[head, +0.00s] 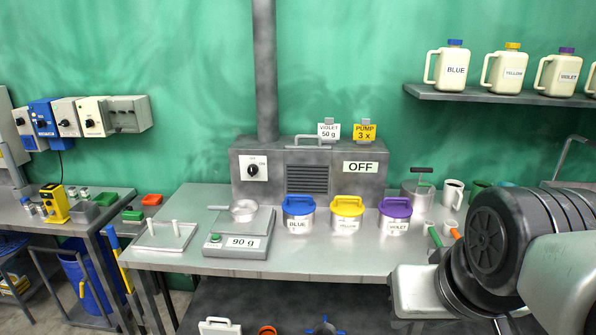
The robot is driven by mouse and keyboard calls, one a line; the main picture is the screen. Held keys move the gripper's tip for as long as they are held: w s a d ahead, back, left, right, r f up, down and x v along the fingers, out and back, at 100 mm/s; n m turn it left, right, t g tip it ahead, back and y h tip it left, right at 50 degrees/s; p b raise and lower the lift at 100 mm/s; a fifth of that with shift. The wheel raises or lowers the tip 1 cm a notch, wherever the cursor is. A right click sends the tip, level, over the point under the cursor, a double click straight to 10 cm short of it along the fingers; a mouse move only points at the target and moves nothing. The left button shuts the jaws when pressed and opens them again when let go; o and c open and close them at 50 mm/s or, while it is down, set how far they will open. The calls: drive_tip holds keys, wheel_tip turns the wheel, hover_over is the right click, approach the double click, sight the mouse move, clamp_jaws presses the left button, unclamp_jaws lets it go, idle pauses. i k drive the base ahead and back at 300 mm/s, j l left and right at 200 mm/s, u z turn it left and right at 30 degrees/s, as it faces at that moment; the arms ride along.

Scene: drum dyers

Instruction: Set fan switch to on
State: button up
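The fan switch (252,170) is a black rotary knob on a white plate. It sits at the left of the front of a grey metal fan box (310,154) at the back of the table. A sign on the box (361,167) reads "OFF". The knob's exact angle is too small to tell. My arm fills the right foreground, well to the right of the switch. My gripper's fingers cannot be made out.
On the metal table (290,262) stand a scale (238,240) reading 90 g with a pan, and jars with blue (298,206), yellow (347,208) and violet (395,208) lids. A shelf (480,95) with jugs hangs at upper right.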

sight(252, 169)
drive_tip(key=i+j, duration=0.15)
drive_tip(key=j, duration=0.2)
drive_tip(key=i+j, duration=0.2)
drive_tip(key=j, duration=0.15)
drive_tip(key=i+j, duration=0.15)
drive_tip(key=j, duration=0.2)
drive_tip(key=i+j, duration=0.2)
drive_tip(key=j, duration=0.15)
drive_tip(key=i+j, duration=0.15)
drive_tip(key=j, duration=0.2)
drive_tip(key=i+j, duration=0.15)
drive_tip(key=j, duration=0.2)
